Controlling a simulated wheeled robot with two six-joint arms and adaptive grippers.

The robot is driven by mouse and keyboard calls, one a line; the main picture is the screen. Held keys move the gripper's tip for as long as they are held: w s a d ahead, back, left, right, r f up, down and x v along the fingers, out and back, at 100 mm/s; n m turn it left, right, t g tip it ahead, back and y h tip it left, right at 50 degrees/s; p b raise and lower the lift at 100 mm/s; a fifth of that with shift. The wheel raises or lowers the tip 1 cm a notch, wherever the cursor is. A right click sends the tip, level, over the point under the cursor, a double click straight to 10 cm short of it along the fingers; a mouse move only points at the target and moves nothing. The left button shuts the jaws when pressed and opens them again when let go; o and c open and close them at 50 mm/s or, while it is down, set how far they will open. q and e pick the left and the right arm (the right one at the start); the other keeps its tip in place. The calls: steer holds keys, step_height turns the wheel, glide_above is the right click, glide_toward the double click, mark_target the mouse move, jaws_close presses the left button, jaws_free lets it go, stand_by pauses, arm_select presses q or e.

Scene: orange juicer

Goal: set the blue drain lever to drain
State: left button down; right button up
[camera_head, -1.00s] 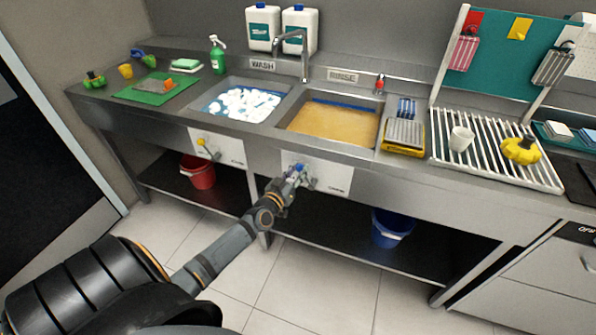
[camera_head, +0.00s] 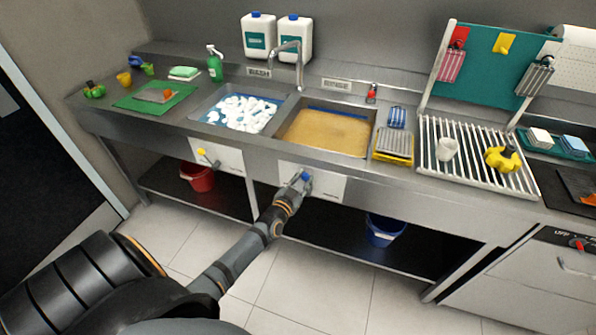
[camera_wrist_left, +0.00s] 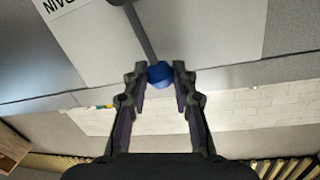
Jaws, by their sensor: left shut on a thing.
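The blue drain lever has a round blue knob (camera_head: 305,176) on a white panel (camera_head: 328,187) under the rinse sink. My left gripper (camera_head: 301,183) is at this knob and hides much of the lever. In the left wrist view the blue knob (camera_wrist_left: 160,74) sits between the two fingertips of my left gripper (camera_wrist_left: 159,78), which is shut on it. A grey rod (camera_wrist_left: 140,32) runs from the knob up and left to a dark pivot. Part of the word DRAIN shows on the panel at upper left there. My right gripper is not in view.
The rinse sink (camera_head: 325,130) holds brownish water; the wash sink (camera_head: 238,110) holds foam. A yellow-knobbed lever (camera_head: 203,154) is on the panel to the left. A red bucket (camera_head: 198,178) and a blue bucket (camera_head: 384,231) stand below the counter.

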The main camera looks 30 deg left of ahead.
arm_select(q)
steer(key=d+m+p, duration=0.1)
steer(key=p, duration=0.1)
steer(key=d+m+p, duration=0.1)
steer(key=p, duration=0.1)
steer(key=d+m+p, duration=0.1)
steer(key=m+p, duration=0.1)
steer(key=shift+w+d+r+g, duration=0.2)
steer(key=shift+w+g, duration=0.2)
steer(key=shift+w+d+f+m+y+p, duration=0.15)
steer(key=shift+d+f+m+y+p, duration=0.25)
steer(key=shift+d+m+p, duration=0.35)
steer(key=shift+d+f+m+p, duration=0.35)
steer(key=shift+m+p, duration=0.15)
steer(key=shift+m, duration=0.15)
steer(key=shift+a, duration=0.1)
steer(key=c, duration=1.1)
jaws_free()
steer(key=shift+w, duration=0.1)
steer(key=shift+o, duration=0.2)
steer(key=s+d+r, duration=0.1)
steer(key=s+d, duration=0.1)
steer(key=s, duration=0.9)
steer(key=shift+s+r, duration=0.25)
steer(key=shift+s, duration=0.15)
